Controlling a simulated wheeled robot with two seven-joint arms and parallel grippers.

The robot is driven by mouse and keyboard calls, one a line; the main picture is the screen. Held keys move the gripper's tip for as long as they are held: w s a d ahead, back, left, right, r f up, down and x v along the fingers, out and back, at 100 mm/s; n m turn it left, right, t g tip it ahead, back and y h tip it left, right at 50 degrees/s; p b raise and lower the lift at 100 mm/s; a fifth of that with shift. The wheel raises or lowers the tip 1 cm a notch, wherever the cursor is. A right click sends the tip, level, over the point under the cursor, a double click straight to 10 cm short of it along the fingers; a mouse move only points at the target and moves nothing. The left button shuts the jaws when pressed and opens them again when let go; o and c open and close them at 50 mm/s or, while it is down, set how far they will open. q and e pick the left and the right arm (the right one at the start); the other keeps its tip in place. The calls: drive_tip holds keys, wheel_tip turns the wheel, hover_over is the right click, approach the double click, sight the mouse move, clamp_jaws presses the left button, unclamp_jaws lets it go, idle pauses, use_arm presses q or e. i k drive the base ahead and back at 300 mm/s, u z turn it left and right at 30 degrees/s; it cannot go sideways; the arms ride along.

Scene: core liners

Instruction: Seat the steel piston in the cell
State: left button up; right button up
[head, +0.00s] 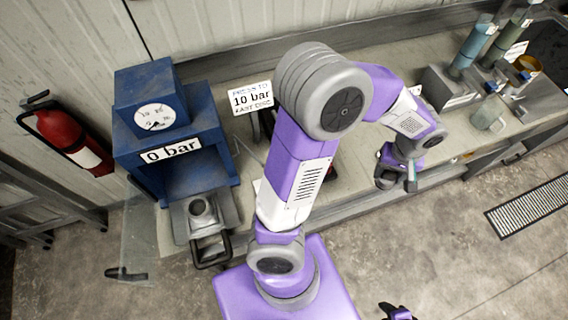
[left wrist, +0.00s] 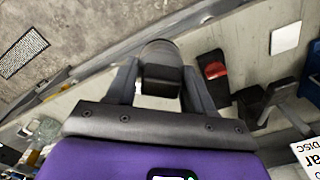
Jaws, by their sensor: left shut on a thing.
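My left gripper (head: 392,172) is over the bench right of centre in the head view. In the left wrist view its two fingers (left wrist: 160,88) are shut on a dark grey rounded metal piece, which looks like the steel piston (left wrist: 160,54). Its lower end is hidden. The cell appears to be the grey round cup (head: 202,208) on the slide in front of the blue press, far to the left of the gripper. Its opening faces up. Part of what seems to be my right gripper (head: 398,312) shows at the bottom edge; its fingers are not clear.
The blue press (head: 172,135) reads 0 bar. A clear guard panel (head: 138,235) stands at its left. A sign (head: 250,97) reads 10 bar. Tall cylinders (head: 472,45) and a glass beaker (head: 490,115) stand at the right. A red-black item (left wrist: 213,68) lies beside the gripper.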

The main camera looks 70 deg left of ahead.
sight(211, 218)
drive_tip(key=k, duration=1)
drive_tip(key=u, duration=1.2)
